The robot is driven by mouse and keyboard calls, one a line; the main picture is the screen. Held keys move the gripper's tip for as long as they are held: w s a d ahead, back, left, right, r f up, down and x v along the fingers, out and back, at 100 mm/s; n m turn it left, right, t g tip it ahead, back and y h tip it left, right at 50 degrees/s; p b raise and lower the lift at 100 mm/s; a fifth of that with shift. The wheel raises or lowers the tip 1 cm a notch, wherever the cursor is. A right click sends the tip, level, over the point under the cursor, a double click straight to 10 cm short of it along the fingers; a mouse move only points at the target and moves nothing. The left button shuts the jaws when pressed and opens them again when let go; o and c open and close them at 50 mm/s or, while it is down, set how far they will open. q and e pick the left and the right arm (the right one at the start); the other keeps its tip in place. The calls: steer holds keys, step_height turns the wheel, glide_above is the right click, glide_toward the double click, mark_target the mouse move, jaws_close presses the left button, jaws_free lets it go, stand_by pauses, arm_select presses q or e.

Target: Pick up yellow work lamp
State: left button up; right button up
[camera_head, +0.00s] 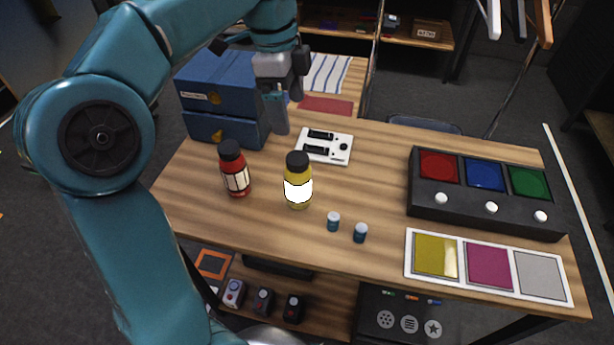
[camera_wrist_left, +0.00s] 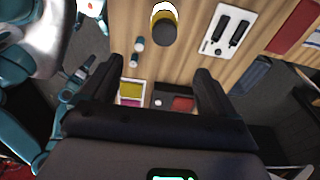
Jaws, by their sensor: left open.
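The yellow work lamp (camera_head: 298,196) is an upright yellow cylinder with a black cap and a bright white band. It stands on the wooden table near the middle. It also shows near the top of the left wrist view (camera_wrist_left: 164,30), seen from above. My left gripper (camera_head: 285,106) is open and empty. It is above the table behind the lamp, by the blue boxes, apart from the lamp. Its two spread fingers show in the left wrist view (camera_wrist_left: 152,82) with nothing between them. My right gripper is not in view.
A similar red cylinder (camera_head: 234,172) stands just left of the lamp. Two small blue-and-white vials (camera_head: 333,221) stand at its front right. A white switch panel (camera_head: 325,146) lies behind it. Blue boxes (camera_head: 220,92), a button console (camera_head: 484,212) and a colour-panel tray (camera_head: 408,262) occupy the sides.

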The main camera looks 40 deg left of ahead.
mark_target(297, 158)
arm_select(q)
steer(key=f, duration=0.3)
steer(key=f+b, duration=0.1)
steer(key=f, duration=0.7)
steer(key=shift+w+d, duration=0.3)
steer(key=shift+w, duration=0.05)
steer(key=shift+f, duration=0.65)
steer(key=f, duration=0.4)
steer(key=shift+w+f, duration=0.15)
steer(key=shift+w, duration=0.25)
steer(key=shift+s+d, duration=0.1)
steer(key=shift+s, duration=0.05)
steer(key=shift+c, duration=1.3)
steer(key=c, duration=1.3)
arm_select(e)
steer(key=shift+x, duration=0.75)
arm_select(q)
steer(key=shift+c, duration=0.2)
